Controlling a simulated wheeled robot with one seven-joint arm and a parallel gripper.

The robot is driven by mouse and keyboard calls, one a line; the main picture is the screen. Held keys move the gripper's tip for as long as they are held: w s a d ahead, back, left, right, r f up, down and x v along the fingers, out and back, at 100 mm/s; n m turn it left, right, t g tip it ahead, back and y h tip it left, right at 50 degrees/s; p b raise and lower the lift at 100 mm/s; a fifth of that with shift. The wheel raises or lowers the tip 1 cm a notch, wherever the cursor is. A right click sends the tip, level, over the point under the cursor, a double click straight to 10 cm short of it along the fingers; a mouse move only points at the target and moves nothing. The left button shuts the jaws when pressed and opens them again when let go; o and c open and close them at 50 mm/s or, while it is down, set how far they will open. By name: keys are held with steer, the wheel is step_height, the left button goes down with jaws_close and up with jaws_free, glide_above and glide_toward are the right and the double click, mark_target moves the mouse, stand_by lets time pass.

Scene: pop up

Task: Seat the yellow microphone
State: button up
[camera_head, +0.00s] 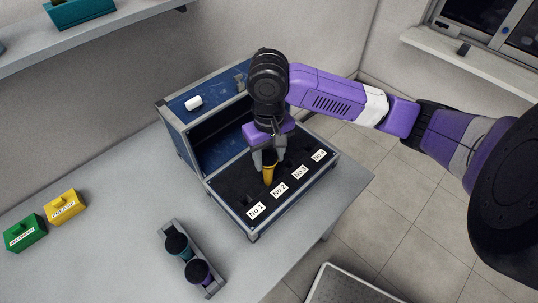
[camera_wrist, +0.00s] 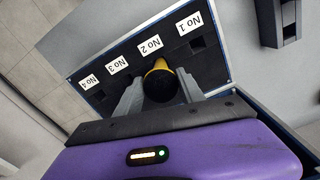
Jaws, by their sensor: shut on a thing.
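The yellow microphone (camera_head: 269,175) is held upright between the fingers of my gripper (camera_head: 268,160), over the case tray (camera_head: 247,232) by the No 2 label (camera_head: 279,190). In the wrist view the microphone (camera_wrist: 158,66) has a yellow rim and a dark end, with the gripper (camera_wrist: 160,88) fingers on both sides. The No 2 label (camera_wrist: 150,44) lies just beyond it. The microphone's lower end is at or in the slot behind that label; I cannot tell how deep. A square slot (camera_wrist: 197,42) shows empty by the No 1 label (camera_wrist: 189,23).
A grey holder (camera_head: 176,230) with teal and purple microphones stands front left. Green (camera_head: 25,233) and yellow (camera_head: 65,207) boxes sit farther left. Bare table lies between.

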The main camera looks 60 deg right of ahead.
steer(key=shift+f+b, duration=0.5)
steer(key=shift+f, duration=0.4)
steer(key=o, duration=1.4)
steer(key=shift+o, duration=0.2)
step_height(320, 180, up, 8)
steer(key=shift+f+p, duration=0.1)
steer(key=shift+p, duration=0.2)
